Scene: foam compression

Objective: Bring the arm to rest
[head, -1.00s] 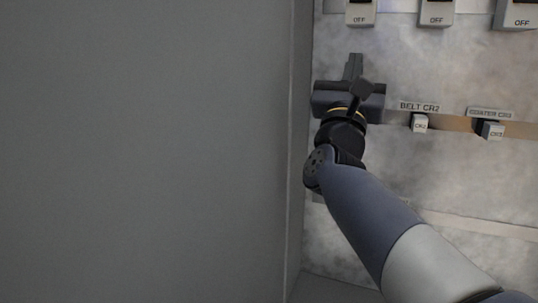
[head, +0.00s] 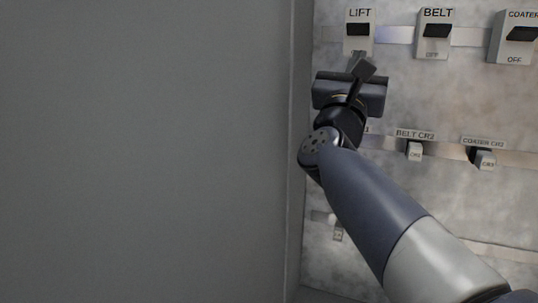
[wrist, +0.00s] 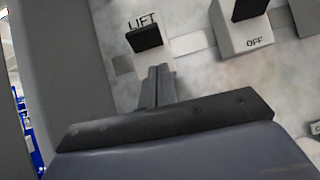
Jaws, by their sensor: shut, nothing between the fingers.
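My gripper (head: 357,60) is shut and empty in front of the panel (head: 410,105). In the head view its fingertips lie just below the LIFT switch (head: 358,30). In the wrist view the shut fingers (wrist: 157,84) point up toward the same LIFT switch (wrist: 145,38). I cannot tell whether the fingertips touch its housing. My gripper body hides part of the panel, including most of a label left of BELT CR2.
A BELT switch (head: 436,32) and a COATER switch (head: 515,36) stand to the right. Below are small BELT CR2 (head: 414,151) and COATER CR3 (head: 485,159) relays. A large grey wall (head: 145,150) fills the left side, close to my arm.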

